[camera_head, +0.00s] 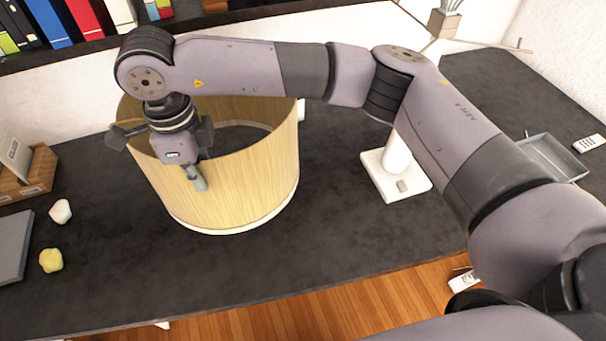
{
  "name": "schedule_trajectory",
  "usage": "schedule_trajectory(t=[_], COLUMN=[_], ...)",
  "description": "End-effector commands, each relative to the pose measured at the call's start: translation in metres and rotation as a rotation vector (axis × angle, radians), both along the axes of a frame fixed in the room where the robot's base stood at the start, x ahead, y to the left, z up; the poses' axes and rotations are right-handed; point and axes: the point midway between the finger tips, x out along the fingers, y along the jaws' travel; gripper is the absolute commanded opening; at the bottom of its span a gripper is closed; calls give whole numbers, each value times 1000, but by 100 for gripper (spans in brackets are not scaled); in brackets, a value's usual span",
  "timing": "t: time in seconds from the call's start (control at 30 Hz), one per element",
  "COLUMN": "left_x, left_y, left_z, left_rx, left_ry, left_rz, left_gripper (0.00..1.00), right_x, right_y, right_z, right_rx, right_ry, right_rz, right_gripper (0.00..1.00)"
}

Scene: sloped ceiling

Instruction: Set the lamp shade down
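The lamp shade (235,190) is a wide, pale wood-coloured drum with a white lower edge. It appears to stand upright on the dark tabletop (330,240), open at the top. My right gripper (160,163) is at the shade's left front wall, pointing down. Its fingers look spread apart, one of them in front of the shade's outer face. I cannot tell whether a finger touches the wall. My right arm passes over the back of the shade and hides part of its rim. My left gripper is not in view.
A white lamp base (408,188) with a post stands right of the shade. A grey tray (560,160) and a calculator (588,143) lie farther right. White (60,211) and yellow (51,260) lumps, a wooden box (38,172) and a grey flat object (12,245) are left. Books stand behind.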

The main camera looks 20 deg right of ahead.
Motion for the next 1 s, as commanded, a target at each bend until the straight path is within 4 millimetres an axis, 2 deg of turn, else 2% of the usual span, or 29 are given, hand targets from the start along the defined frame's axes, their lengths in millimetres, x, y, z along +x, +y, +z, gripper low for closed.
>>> schedule_trajectory(t=[0.1, 0.37, 0.63, 0.87, 1.0], left_x=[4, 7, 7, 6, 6], left_y=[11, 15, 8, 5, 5], left_z=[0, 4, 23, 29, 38], left_rx=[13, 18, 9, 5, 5], left_ry=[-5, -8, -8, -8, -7], left_rz=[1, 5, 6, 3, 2], left_gripper=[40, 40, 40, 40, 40], right_x=[0, -1, -2, -1, -1], right_y=[11, 14, 14, 14, 14], right_z=[4, 1, -45, -65, -84], right_rx=[-2, -4, -3, -2, -4], right_ry=[-5, -3, -1, -2, -1], right_rz=[-84, -120, -117, -118, -117], right_gripper=[0, 0, 0, 0, 0])
